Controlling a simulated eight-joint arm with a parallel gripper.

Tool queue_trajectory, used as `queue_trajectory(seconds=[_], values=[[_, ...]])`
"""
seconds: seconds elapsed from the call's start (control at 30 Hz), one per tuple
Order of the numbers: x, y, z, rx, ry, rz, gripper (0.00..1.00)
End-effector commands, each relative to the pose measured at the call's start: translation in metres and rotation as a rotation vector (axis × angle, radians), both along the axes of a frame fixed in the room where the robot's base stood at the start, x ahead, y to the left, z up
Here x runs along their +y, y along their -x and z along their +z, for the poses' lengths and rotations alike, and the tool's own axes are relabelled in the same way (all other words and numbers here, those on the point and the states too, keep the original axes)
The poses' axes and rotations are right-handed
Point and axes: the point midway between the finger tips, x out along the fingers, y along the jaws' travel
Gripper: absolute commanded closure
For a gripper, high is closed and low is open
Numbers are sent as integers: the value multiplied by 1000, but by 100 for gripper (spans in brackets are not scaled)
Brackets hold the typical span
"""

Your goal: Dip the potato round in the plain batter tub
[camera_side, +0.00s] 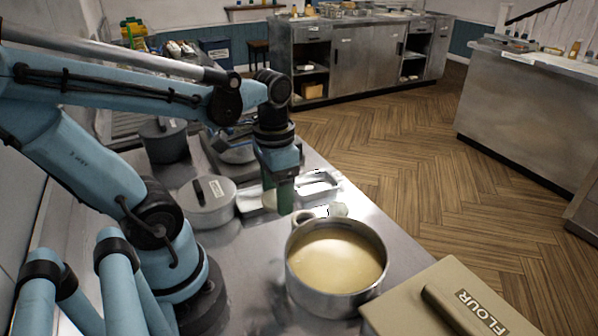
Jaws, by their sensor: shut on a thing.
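My gripper (278,196), with green fingers, points down just behind and left of the round metal tub (335,300). It is shut, and a small pale yellowish piece (270,199), apparently the potato round, shows at its fingers, mostly hidden by the front finger. The tub is open and holds smooth cream-coloured batter (335,260). No label on it is readable from here. The fingertips are outside the tub's rim in the picture; their exact height above the counter is hard to tell.
A tan box labelled FLOUR (440,300) stands right of the tub. A lidded grey pot (207,203), metal trays (320,185) and a dark pot (165,140) stand behind on the counter. Small pale items (338,209) lie behind the tub.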

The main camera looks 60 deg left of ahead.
Motion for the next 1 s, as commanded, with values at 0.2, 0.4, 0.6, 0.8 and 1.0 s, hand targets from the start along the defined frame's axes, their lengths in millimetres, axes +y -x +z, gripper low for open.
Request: queue_trajectory(seconds=[0.2, 0.4, 0.6, 0.8, 1.0], values=[[-40, -26, 14, 0, 0, -168, 49], [-89, -44, 26, 0, -1, -335, 49], [-122, -50, 32, -1, -1, -440, 49], [-133, -52, 31, -1, -1, -470, 49], [-133, -52, 16, -1, -1, -469, 49]])
